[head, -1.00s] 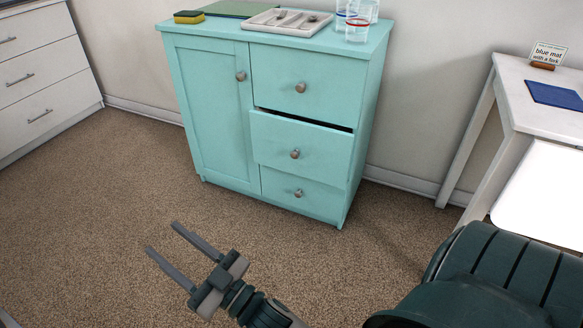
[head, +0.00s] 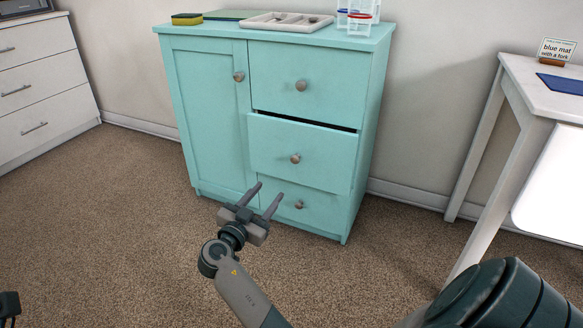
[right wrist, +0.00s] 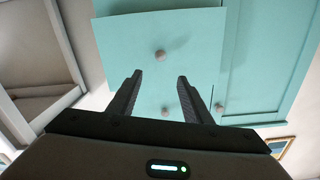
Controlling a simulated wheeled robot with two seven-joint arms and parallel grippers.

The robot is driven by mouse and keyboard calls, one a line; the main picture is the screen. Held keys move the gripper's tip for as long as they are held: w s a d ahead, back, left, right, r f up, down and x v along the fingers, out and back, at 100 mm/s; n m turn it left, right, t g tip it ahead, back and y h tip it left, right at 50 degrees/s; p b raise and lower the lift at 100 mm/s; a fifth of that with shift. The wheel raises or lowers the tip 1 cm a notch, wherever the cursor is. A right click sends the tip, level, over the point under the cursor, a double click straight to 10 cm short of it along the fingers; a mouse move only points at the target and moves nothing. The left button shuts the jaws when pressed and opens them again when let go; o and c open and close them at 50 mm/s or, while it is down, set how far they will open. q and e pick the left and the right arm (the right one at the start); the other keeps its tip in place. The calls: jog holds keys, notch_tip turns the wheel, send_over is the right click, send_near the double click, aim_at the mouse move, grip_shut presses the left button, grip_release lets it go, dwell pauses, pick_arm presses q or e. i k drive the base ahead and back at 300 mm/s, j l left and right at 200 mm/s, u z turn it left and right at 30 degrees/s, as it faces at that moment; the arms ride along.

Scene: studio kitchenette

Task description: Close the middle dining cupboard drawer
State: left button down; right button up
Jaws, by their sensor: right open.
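The middle drawer (head: 325,162) of the turquoise dining cupboard (head: 205,120) stands partly out, with a dark gap along its top edge. Its round knob (head: 295,158) is at the centre of its front. My right gripper (head: 269,190) is open and empty, below and left of that knob in the head view, its fingers pointing towards the cupboard. In the right wrist view, which looks upside down, the middle drawer (right wrist: 120,50) and its knob (right wrist: 160,56) show beyond the open fingers (right wrist: 155,95). No contact is evident.
The top drawer (head: 335,85), bottom drawer (head: 325,209) and door (head: 205,140) look shut. A tray (head: 265,23), sponge (head: 187,19) and glasses (head: 360,18) stand on top. A white table (head: 540,95) stands right. Carpet is clear in front.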

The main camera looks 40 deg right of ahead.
aim_at(322, 155)
jog(key=i+l, duration=0.1)
jog(key=l, duration=0.3)
jog(key=i+l, duration=0.15)
jog(key=l, duration=0.25)
jog(key=i+l, duration=0.1)
jog(key=l, duration=0.3)
